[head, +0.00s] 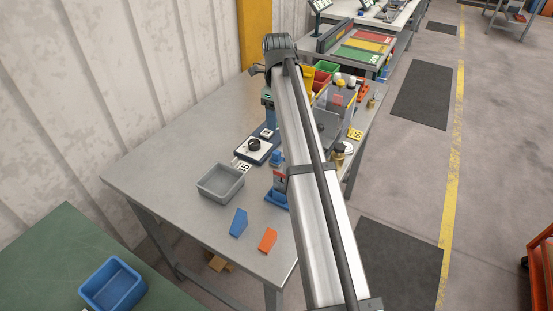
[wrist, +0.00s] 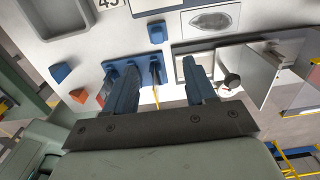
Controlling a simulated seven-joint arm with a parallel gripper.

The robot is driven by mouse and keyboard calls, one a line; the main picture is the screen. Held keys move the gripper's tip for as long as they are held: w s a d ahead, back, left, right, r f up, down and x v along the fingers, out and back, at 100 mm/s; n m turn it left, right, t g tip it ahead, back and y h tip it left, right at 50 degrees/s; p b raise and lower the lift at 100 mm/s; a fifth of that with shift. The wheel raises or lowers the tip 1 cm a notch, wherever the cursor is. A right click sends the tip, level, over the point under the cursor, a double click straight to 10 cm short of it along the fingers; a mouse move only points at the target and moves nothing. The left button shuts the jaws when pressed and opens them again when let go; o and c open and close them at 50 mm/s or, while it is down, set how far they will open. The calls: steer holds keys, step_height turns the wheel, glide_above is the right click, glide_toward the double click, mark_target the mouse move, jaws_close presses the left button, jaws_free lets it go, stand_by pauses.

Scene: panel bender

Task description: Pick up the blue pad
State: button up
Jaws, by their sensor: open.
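Two loose blue pieces could be the blue pad, and I cannot tell which is. A small blue block (wrist: 155,32) lies on the table ahead of the fingers in the wrist view; it also shows beside my arm in the head view (head: 277,157). A flat, angled blue piece (head: 238,222) lies near the table's front edge, and at the left in the wrist view (wrist: 60,72). My gripper (wrist: 160,68) is open, with nothing between its fingers, above a blue stand (wrist: 145,72). The arm hides part of the table in the head view.
A grey bin (head: 221,182) stands on the table (head: 150,160). An orange piece (head: 267,240) lies beside the angled blue one. A dark-blue device (head: 256,147) and a metal box with an open door (wrist: 256,72) stand close. The table's left part is clear.

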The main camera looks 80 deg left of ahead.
mark_target(276, 152)
steer(key=f, duration=1.3)
steer(key=shift+s+d+f, duration=0.1)
steer(key=shift+s+f, duration=0.1)
steer(key=shift+f, duration=0.2)
jaws_close()
steer(key=shift+r, duration=0.15)
step_height(276, 152, up, 10)
steer(key=shift+f, duration=0.1)
stand_by(0.4)
